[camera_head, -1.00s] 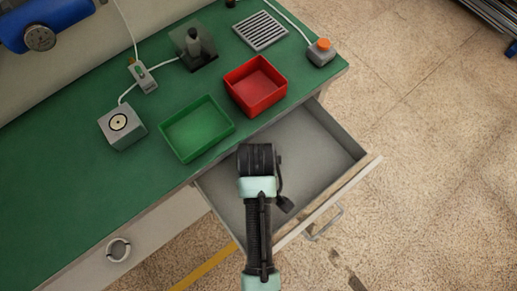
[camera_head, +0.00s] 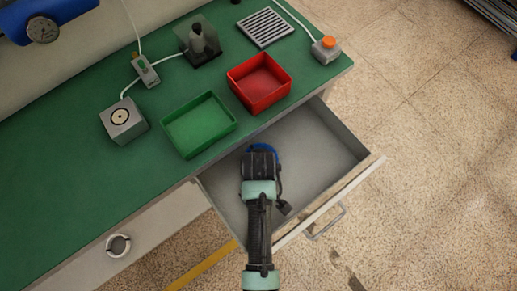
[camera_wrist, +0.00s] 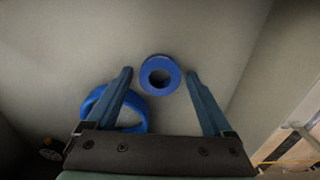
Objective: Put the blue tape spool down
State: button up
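The blue tape spool (camera_wrist: 148,86), a short round spool with a dark centre hole, sits on the grey drawer floor in the wrist view. My gripper (camera_wrist: 160,74) is open, with one blue finger on each side of the spool and a visible gap on both sides. A larger blue ring (camera_wrist: 88,103) lies to the left, partly hidden behind the left finger. In the head view my gripper (camera_head: 260,165) points down into the open drawer (camera_head: 320,150), its fingers hidden. A blue edge (camera_head: 264,147) shows just past it; I cannot tell which blue thing it is.
On the green bench (camera_head: 60,150) stand a green tray (camera_head: 232,127), a red tray (camera_head: 287,92), a grey box with a round top (camera_head: 137,130), a slotted plate (camera_head: 265,28) and an orange-button box (camera_head: 327,52). The drawer walls surround my gripper; the drawer's right side is clear.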

jog(key=shift+r, duration=0.15)
notch_tip(320, 180, up, 12)
jog(key=p, duration=0.2)
jog(key=w+r+m+t, duration=0.2)
jog(key=w+r+t, duration=0.7)
jog(key=w+r, duration=0.95)
notch_tip(320, 180, up, 17)
jog(key=w+m+t, duration=0.2)
jog(key=w+t, duration=0.1)
jog(key=t, duration=0.4)
jog(key=s+r+m+t, duration=0.1)
jog(key=s+r+t, duration=0.2)
jog(key=r, duration=0.7)
jog(key=s+r+m+t, duration=0.1)
jog(key=s+r+t, duration=0.3)
jog(key=r, duration=0.6)
jog(key=s+r+m+t, duration=0.1)
jog(key=s+r+t, duration=0.3)
jog(key=r, duration=0.6)
jog(key=shift+s+a+r, duration=0.1)
jog(key=shift+s+r, duration=0.1)
jog(key=shift+s, duration=0.35)
jog(key=shift+s+a+r, duration=0.1)
jog(key=shift+s+r, duration=0.1)
jog(key=shift+s, duration=0.35)
jog(key=shift+d, duration=0.1)
